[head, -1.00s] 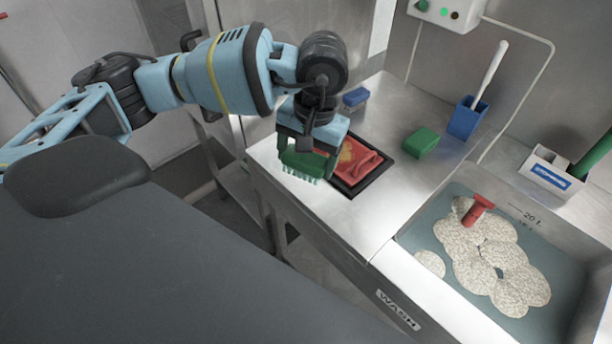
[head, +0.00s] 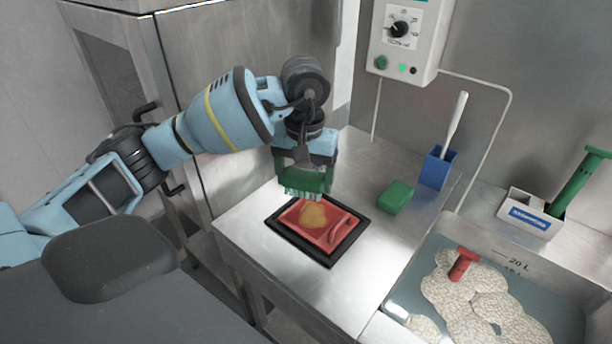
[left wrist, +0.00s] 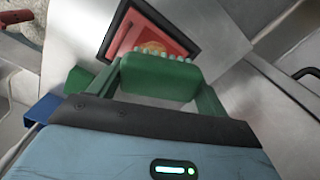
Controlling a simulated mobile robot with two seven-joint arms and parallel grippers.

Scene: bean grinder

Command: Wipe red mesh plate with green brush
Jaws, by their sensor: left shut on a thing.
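The red mesh plate (head: 337,233) lies in a black tray (head: 320,262) on the steel counter, with a yellow-brown patch (head: 313,214) on it. It also shows in the left wrist view (left wrist: 128,42). My left gripper (head: 304,172) is shut on the green brush (head: 318,182), its pale bristles pointing down. The brush is over the far left edge of the tray; I cannot tell whether the bristles touch the plate. The brush also shows in the left wrist view (left wrist: 158,78). My right gripper is not in view.
A green block (head: 396,197) and a blue holder (head: 437,168) with a white-handled tool stand right of the tray. A sink (head: 400,290) with foam and a red object (head: 462,264) is at the lower right. A white box (head: 528,212) holds a green-handled tool. A control box (head: 408,40) hangs on the wall.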

